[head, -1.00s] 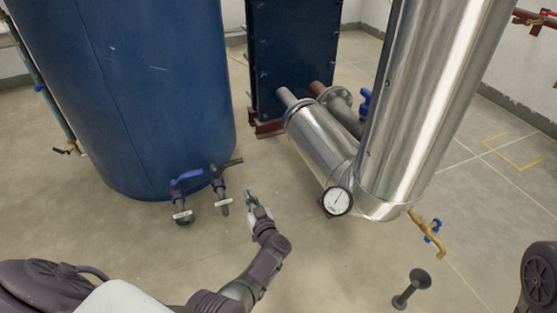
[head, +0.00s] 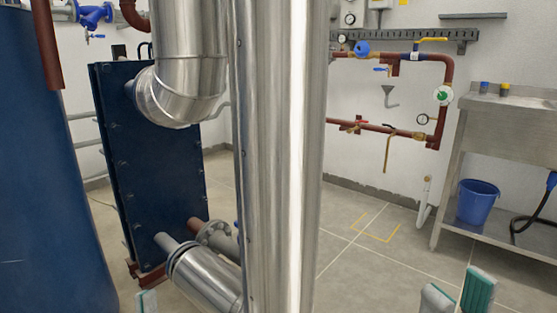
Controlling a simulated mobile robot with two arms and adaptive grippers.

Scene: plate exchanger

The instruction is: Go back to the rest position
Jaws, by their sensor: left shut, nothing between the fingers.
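My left gripper (head: 147,301) shows only as a small pale and green fingertip at the bottom edge, left of centre, in front of the steel pipe's lower end. It is shut and holds nothing. My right gripper (head: 458,297) shows at the bottom right, its two grey fingertips with green pads standing apart. It is open and empty, with floor behind it. The rest of both arms is out of view.
A tall steel column (head: 275,150) stands in the middle. Left of it are a dark blue plate exchanger (head: 150,180) and a blue tank (head: 45,200). A steel sink bench (head: 510,103) with a blue bucket (head: 477,203) stands right. Open floor (head: 365,265) lies between.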

